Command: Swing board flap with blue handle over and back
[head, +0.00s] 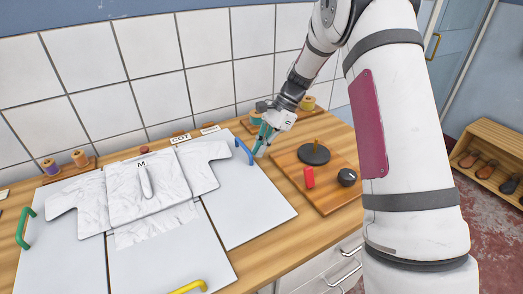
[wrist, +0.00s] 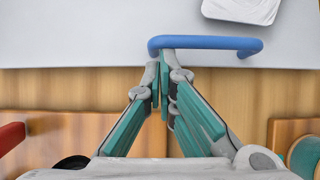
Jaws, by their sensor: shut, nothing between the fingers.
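The folding board lies flat on the wooden counter. Its right flap (head: 244,200) is a pale panel with a blue handle (head: 243,151) at its far right edge. A white shirt (head: 140,188) lies spread over the board, one sleeve on the right flap. In the wrist view the blue handle (wrist: 225,42) arches along the edge of the flap (wrist: 90,40). My gripper (wrist: 164,58) is shut, its fingertips at the left part of the handle. Whether they touch it I cannot tell. In the head view my gripper (head: 259,150) is just right of the handle.
A wooden board (head: 318,180) with a black disc, a red piece and a black knob lies right of the flap. A green handle (head: 25,228) and a yellow handle (head: 188,287) are on other flaps. Thread spools (head: 80,157) stand near the tiled wall.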

